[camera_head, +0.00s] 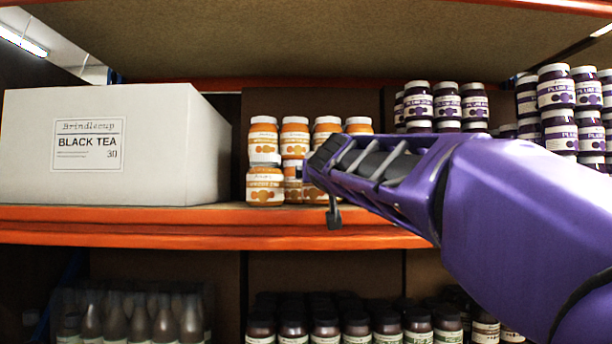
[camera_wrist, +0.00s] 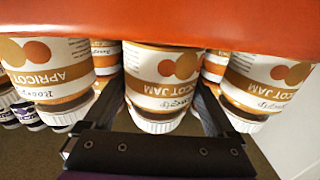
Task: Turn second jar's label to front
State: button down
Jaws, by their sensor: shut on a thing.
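Several apricot jam jars with white lids and orange-and-white labels stand in a front row. The wrist view shows them upside down. My gripper (camera_wrist: 164,98) has one finger on each side of the middle jar (camera_wrist: 165,80) and is shut on it. This jar's label shows "COT JAM" and orange circles; its start is cut off towards the picture's right. A jar on the left (camera_wrist: 50,75) shows "APRICOT", and one on the right (camera_wrist: 265,82) shows "COT JAM". In the head view my gripper (camera_head: 319,168) mostly hides the held jar; the leftmost front jar (camera_head: 265,188) is clear.
More apricot jars (camera_head: 295,135) stand behind and above. A white Black Tea box (camera_head: 130,180) is on the left. Plum jars (camera_head: 447,105) are stacked to the right, partly behind my arm.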

jog(key=shift+f+b, duration=0.15)
jog(key=shift+b, duration=0.25)
dwell(0.8)
grip_release()
jog(key=shift+f, duration=0.15)
jog(key=shift+r+p, duration=0.45)
jog(key=shift+r, duration=4.65)
